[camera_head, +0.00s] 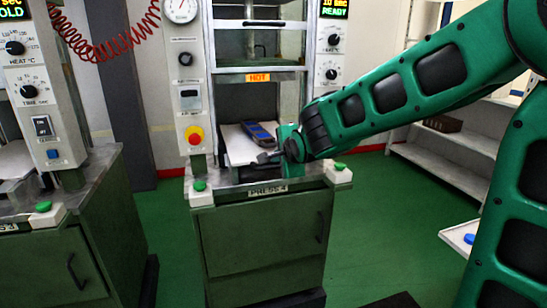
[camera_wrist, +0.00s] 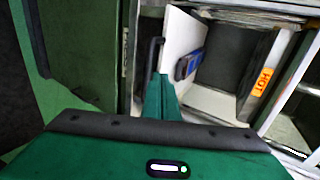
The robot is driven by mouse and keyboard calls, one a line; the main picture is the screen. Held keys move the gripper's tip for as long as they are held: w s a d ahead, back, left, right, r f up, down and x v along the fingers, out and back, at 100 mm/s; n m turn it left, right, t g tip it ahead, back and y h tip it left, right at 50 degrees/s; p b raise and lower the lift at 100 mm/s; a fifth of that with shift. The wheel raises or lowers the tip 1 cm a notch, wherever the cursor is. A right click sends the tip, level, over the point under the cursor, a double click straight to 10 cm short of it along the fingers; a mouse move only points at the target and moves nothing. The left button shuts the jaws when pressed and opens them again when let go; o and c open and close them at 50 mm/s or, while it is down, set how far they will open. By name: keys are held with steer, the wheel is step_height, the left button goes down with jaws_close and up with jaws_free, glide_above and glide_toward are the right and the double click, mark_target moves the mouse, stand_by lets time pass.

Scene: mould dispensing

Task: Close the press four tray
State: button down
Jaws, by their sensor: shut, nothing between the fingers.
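Press four (camera_head: 268,190) is a green and grey machine labelled PRESS 4. Its pale tray (camera_head: 236,148) lies in the lower opening under the HOT label and reaches forward toward the front ledge. The tray (camera_wrist: 177,38) also shows in the wrist view, with a dark handle (camera_wrist: 155,53) at its front edge. A blue mould (camera_head: 259,133) lies on the tray; it also shows in the wrist view (camera_wrist: 187,65). My gripper (camera_head: 264,157) is shut and empty at the tray's front, with its fingertips close to the handle. I cannot tell whether they touch.
Green buttons (camera_head: 200,186) stand on both front corners of press four. An emergency stop (camera_head: 194,135) is on its left column. Another press (camera_head: 60,230) stands at the left. White shelves (camera_head: 445,155) are behind my arm at the right. Green floor is open between the presses.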

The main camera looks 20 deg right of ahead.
mark_target(275, 165)
steer(key=x, duration=0.4)
steer(key=d+x, duration=0.1)
steer(key=x, duration=0.2)
steer(key=shift+d+f, duration=0.1)
steer(key=shift+x, duration=0.95)
